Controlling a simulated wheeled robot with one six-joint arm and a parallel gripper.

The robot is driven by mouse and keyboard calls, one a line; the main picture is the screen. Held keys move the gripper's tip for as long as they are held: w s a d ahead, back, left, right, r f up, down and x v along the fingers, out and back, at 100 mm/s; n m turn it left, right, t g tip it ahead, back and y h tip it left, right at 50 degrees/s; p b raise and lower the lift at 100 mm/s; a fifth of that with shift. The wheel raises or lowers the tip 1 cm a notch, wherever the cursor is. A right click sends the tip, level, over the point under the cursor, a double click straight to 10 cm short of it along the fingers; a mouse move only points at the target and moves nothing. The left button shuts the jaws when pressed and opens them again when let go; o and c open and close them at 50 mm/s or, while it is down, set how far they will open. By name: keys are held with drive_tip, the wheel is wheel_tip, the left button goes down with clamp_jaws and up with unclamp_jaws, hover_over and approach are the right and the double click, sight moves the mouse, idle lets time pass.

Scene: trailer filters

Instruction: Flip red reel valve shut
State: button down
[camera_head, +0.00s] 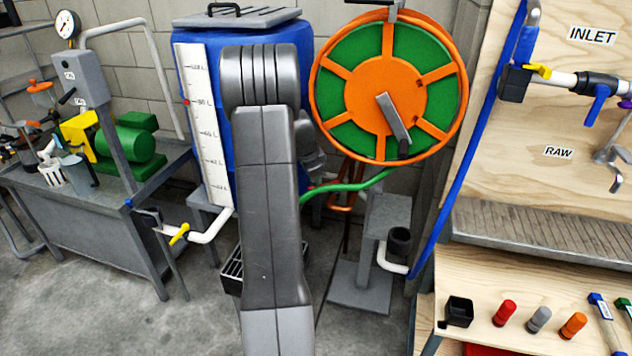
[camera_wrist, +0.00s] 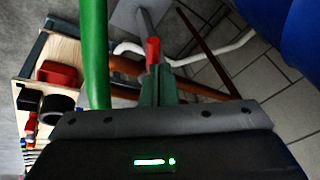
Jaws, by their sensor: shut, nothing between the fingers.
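In the wrist view, a small red lever-like piece (camera_wrist: 153,51), likely the red reel valve's handle, shows just beyond my fingertips. I cannot tell whether they touch it. My gripper (camera_wrist: 158,74) is shut and empty, its two greenish fingers close together. A thick green hose (camera_wrist: 95,50) runs just left of the fingers. My arm hides the red valve and most of my gripper there.
The blue tank (camera_head: 262,48) stands behind my arm. A grey stand (camera_head: 385,235) is below the reel. The wooden bench (camera_head: 475,275) at right holds a black holder (camera_head: 459,311) and coloured caps. The steel table (camera_head: 95,215) is at left.

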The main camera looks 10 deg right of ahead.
drive_tip(key=shift+w+f+m+g+h+b, duration=0.1)
drive_tip(key=shift+w+m+g+h+b, duration=0.15)
drive_tip(key=shift+w+m+b, duration=0.45)
drive_tip(key=shift+w+m+g+h+b, duration=0.15)
drive_tip(key=shift+w+m+g, duration=0.1)
drive_tip(key=shift+m, duration=0.75)
drive_tip(key=shift+d, duration=0.1)
drive_tip(key=shift+s+d, duration=0.25)
drive_tip(key=shift+d, duration=0.5)
